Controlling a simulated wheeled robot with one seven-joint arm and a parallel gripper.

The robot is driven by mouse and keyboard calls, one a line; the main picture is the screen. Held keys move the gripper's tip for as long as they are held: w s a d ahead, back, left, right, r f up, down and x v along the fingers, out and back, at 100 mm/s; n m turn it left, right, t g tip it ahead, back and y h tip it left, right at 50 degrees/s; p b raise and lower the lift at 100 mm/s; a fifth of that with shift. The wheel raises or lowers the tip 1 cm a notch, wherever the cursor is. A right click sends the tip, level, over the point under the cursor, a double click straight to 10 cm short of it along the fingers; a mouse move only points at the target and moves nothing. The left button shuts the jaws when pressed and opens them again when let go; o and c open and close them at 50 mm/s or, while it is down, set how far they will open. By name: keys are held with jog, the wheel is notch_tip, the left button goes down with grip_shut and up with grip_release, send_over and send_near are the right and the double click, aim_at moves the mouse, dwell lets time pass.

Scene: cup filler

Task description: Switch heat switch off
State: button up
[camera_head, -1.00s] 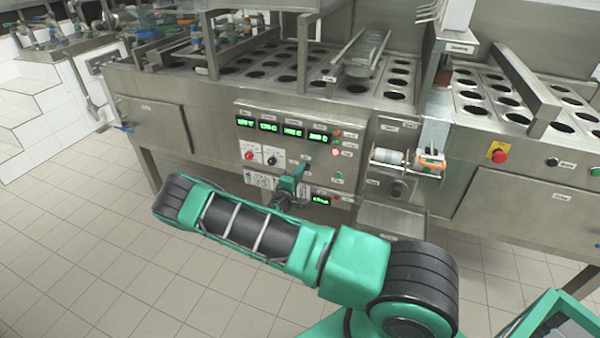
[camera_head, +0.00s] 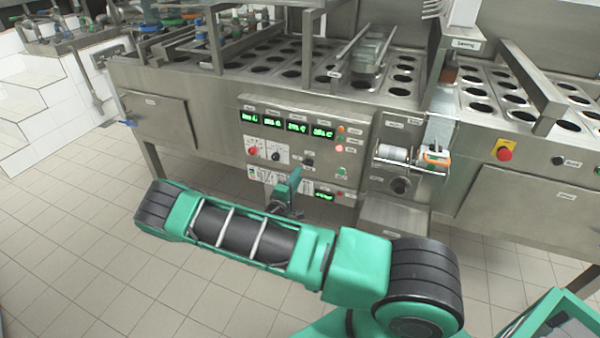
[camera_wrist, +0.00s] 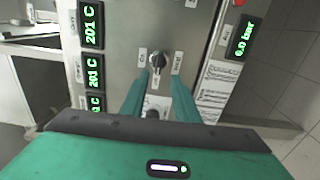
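In the wrist view a small black rotary knob (camera_wrist: 157,62) sits on the steel panel, with a small label on either side. I cannot read which one names the heat switch. My gripper (camera_wrist: 159,80) is open and empty, its two green fingers apart, with the knob just beyond and between the tips. I cannot tell any contact. A second dark knob on a white plate (camera_wrist: 154,104) shows between the fingers, partly hidden. In the head view my gripper (camera_head: 292,183) is in front of the lower panel, below the black knob (camera_head: 308,160).
Green displays (camera_head: 297,126) line the panel's top. A red knob (camera_head: 253,151) and a black knob (camera_head: 276,156) sit on white plates to the left. Lit buttons (camera_head: 339,148) are to the right. A roller unit (camera_head: 408,155) juts out further right. The tiled floor is clear.

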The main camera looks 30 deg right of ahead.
jog(key=shift+v, duration=1.95)
jog(key=s+d+r+m+g+y, duration=0.4)
jog(key=s+d+r+m+g, duration=0.8)
jog(key=s, duration=0.3)
jog(key=s+a+r+m+y, duration=0.1)
jog(key=s+a+r+y, duration=0.4)
jog(key=s+r, duration=0.3)
jog(key=s+a+r+m+t+y, duration=0.1)
jog(key=s+a+r+y, duration=0.4)
jog(key=s, duration=1.2)
notch_tip(320, 180, up, 4)
jog(key=shift+s+a+r, duration=0.1)
jog(key=shift+s+a, duration=0.1)
jog(key=shift+s, duration=0.05)
